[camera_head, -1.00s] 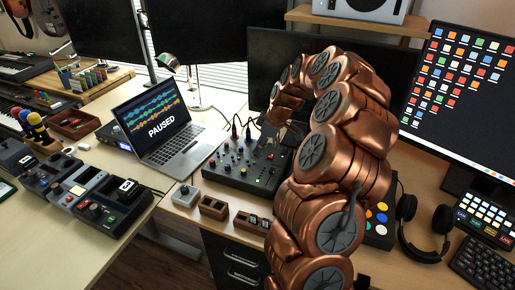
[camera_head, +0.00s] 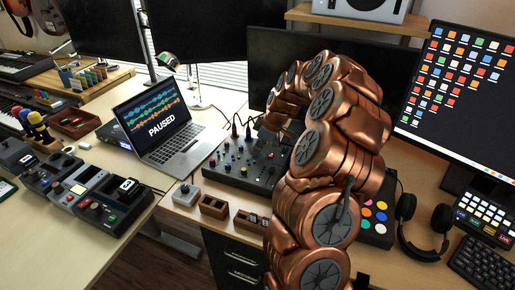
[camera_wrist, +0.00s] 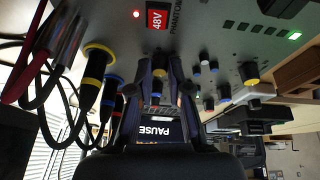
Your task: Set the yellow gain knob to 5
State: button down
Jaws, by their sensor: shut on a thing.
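The dark mixer (camera_head: 225,177) stands behind the small boxes in the head view, with several coloured knobs. In the wrist view its panel (camera_wrist: 215,35) fills the top. My gripper (camera_wrist: 160,88) is shut on a dark knob (camera_wrist: 160,64) under the 48V button. A yellow-ringed knob (camera_wrist: 250,73) stands to the right, apart from the fingers. In the head view, my arm hides the mixer's right part and the gripper is hard to make out.
Cables with yellow, blue and red plugs (camera_wrist: 98,75) hang close to the left finger. The laptop (camera_head: 160,123) shows PAUSED, left of the mixer. A small grey box (camera_head: 185,194) and wooden holders (camera_head: 214,207) stand in front. Headphones (camera_head: 425,228) lie at the right.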

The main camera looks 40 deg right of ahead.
jog(key=shift+m+b, duration=0.35)
jog(key=shift+m, duration=0.05)
jog(key=m+b, duration=0.1)
jog(key=m+h+b, duration=0.1)
jog(key=shift+s+f+m+t, duration=0.2)
jog(key=shift+m+t, duration=0.1)
jog(key=shift+m, duration=0.1)
jog(key=m+h+b, duration=0.1)
jog(key=m, duration=0.2)
jog(key=shift+w+a+m+h, duration=0.1)
jog(key=shift+a+m+h, duration=0.05)
jog(key=shift+m+h, duration=0.2)
jog(key=m+h+b, duration=0.1)
jog(key=m, duration=0.2)
jog(key=shift+r+m+h, duration=0.1)
jog(key=shift+m+h, duration=0.15)
jog(key=m, duration=0.2)
jog(key=m+g+h+b, duration=0.1)
jog(key=m, duration=0.1)
jog(key=shift+w+a+m+g, duration=0.1)
jog(key=shift+a+m+g, duration=0.05)
jog(key=shift+m+g, duration=0.15)
jog(key=m+g, duration=0.1)
jog(key=m, duration=0.2)
jog(key=m+g+h+b, duration=0.1)
jog(key=m, duration=0.2)
jog(key=shift+w+a+r, duration=0.1)
jog(key=shift+w, duration=0.1)
jog(key=shift+h, duration=0.3)
